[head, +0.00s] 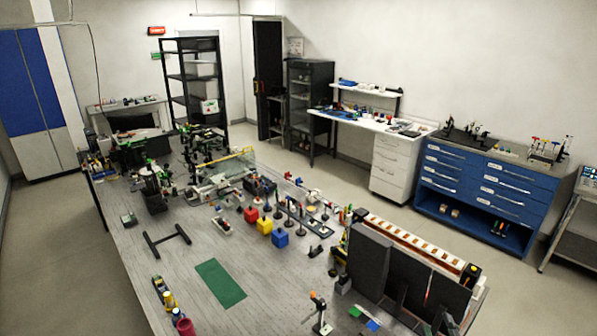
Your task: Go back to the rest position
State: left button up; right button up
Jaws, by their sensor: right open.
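The rest of my right arm is not clearly visible. My left gripper is not in view.
A grey optical table (140,262) carries a green mat (220,283), red (251,214), yellow (264,225) and blue (280,238) cubes, and several optical mounts. An orange-topped post (320,312) stands near the front. Blue drawers (484,190) stand behind. Floor at left is clear.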

jog(key=s+d+f+m+g+h, duration=0.1)
jog(key=s+d+f+m+g, duration=0.25)
jog(key=f, duration=0.55)
jog(key=s+d+f+m+g+h, duration=0.25)
jog(key=s+f+m+g, duration=0.2)
jog(key=f, duration=0.55)
jog(key=s+a+f+m+g+y, duration=0.1)
jog(key=s+a+f+g+y, duration=0.2)
jog(key=s+f, duration=0.5)
jog(key=s+a+f+m+g+y, duration=0.1)
jog(key=s+a+f+m+g, duration=0.15)
jog(key=s+f+g, duration=0.4)
jog(key=s+a+f+n+b, duration=0.1)
jog(key=s+f+b, duration=0.1)
jog(key=f, duration=1.6)
jog(key=s+f+n+b, duration=0.1)
jog(key=s+f+b, duration=0.15)
jog(key=f, duration=1.55)
jog(key=s+f+b, duration=0.3)
jog(key=s+f, duration=1.4)
jog(key=f, duration=0.3)
jog(key=shift+s+a+g+y+b, duration=0.15)
jog(key=shift+s+g+y+b, duration=0.05)
jog(key=shift+g+y+b, duration=0.2)
